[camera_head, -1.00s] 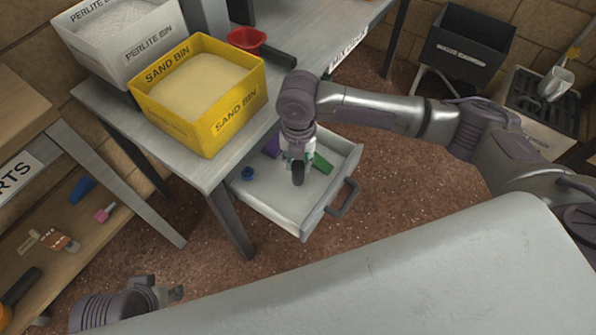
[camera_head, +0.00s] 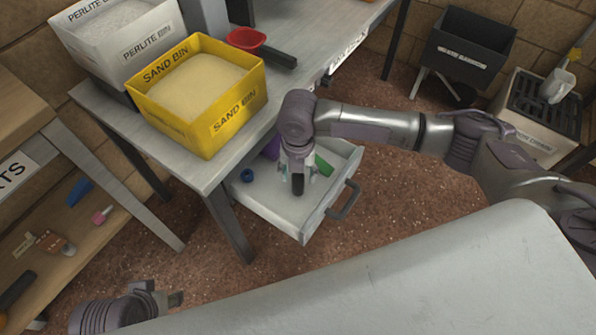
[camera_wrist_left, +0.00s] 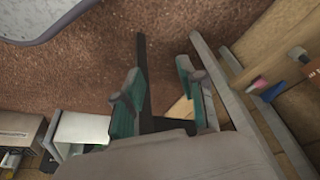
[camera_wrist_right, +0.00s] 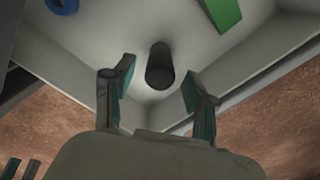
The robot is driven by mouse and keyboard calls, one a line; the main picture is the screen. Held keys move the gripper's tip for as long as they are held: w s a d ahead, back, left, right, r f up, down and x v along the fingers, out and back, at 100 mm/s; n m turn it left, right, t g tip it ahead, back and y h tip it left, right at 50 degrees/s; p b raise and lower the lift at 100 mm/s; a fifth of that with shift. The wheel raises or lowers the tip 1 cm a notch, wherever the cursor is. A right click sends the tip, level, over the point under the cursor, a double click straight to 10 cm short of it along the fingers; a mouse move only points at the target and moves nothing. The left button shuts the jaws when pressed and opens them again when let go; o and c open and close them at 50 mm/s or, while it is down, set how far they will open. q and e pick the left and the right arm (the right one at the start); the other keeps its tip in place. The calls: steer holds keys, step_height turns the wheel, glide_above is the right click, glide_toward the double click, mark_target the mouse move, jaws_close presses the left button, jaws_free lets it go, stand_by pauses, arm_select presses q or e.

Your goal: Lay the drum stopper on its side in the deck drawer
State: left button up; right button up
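The dark cylindrical drum stopper (camera_head: 298,185) is in the open drawer (camera_head: 322,222), near its front end. It also shows in the right wrist view (camera_wrist_right: 160,68), ahead of the fingers; I cannot tell for sure whether it stands or lies. My right gripper (camera_head: 298,172) is over the drawer. Its fingers are open (camera_wrist_right: 155,90), one on each side of the stopper, with a visible gap to it. My left gripper (camera_head: 172,299) is low at the front left, away from the drawer. It is open and empty in the left wrist view (camera_wrist_left: 163,95).
The yellow sand bin (camera_head: 230,118) stands on the desk above. A shelf with small parts (camera_head: 60,225) is at left.

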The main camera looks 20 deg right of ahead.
step_height(320, 180, up, 7)
steer(key=shift+r+p, duration=0.1)
steer(key=shift+p, duration=1.15)
arm_select(q)
steer(key=p+x, duration=0.1)
steer(key=x, duration=0.5)
steer(key=shift+s+d, duration=0.1)
steer(key=shift+d, duration=0.05)
arm_select(e)
step_height(320, 180, up, 5)
steer(key=shift+r, duration=0.1)
